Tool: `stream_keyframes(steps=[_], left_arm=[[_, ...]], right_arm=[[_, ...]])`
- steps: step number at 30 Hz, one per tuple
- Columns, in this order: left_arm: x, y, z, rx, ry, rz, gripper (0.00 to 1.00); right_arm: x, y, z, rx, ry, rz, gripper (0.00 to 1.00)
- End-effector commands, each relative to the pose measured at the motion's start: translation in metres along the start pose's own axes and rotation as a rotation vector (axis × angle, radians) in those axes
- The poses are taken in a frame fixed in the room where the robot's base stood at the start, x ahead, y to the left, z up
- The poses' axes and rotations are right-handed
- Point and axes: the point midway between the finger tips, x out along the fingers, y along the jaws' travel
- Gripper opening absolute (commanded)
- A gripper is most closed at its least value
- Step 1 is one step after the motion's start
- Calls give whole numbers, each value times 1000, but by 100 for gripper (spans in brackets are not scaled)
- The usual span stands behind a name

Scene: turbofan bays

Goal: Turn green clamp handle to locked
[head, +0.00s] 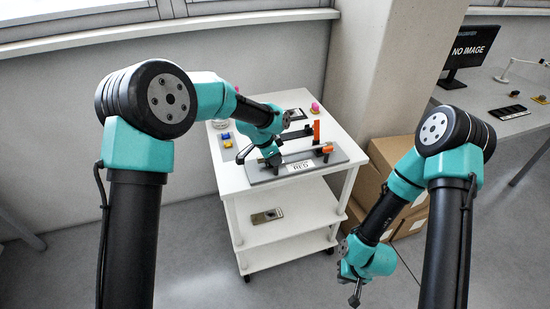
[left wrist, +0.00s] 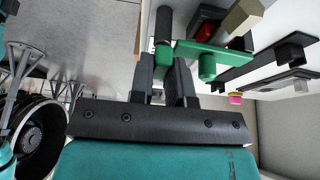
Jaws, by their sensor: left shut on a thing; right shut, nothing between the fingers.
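The green clamp handle (left wrist: 208,52) shows in the left wrist view as a green lever with a round boss, and one end of it lies between my left fingers. My left gripper (left wrist: 162,78) is shut on that end, beside a dark cylinder. In the head view my left gripper (head: 268,157) is low over the left part of a grey fixture plate (head: 338,156) with a label, and it hides the green handle. My right gripper (head: 355,296) is shut and empty, hanging to the right of the cart.
The plate lies on a white cart (head: 232,178) with orange and black parts (head: 317,130) on it. Small blue and yellow pieces (head: 226,138) and a pink object (head: 315,108) are further back on the cart top. Cardboard boxes (head: 395,155) stand right of the cart.

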Motion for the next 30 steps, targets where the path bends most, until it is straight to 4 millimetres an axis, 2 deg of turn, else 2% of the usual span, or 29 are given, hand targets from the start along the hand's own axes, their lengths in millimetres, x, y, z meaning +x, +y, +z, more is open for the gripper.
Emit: stream_keyframes(steps=[14,30], left_arm=[[0,0,0,-40,0,-17,0],[0,1,0,-278,-1,-116,0]], right_arm=[[0,0,0,0,0,0,0],[0,0,0,0,0,0,0]])
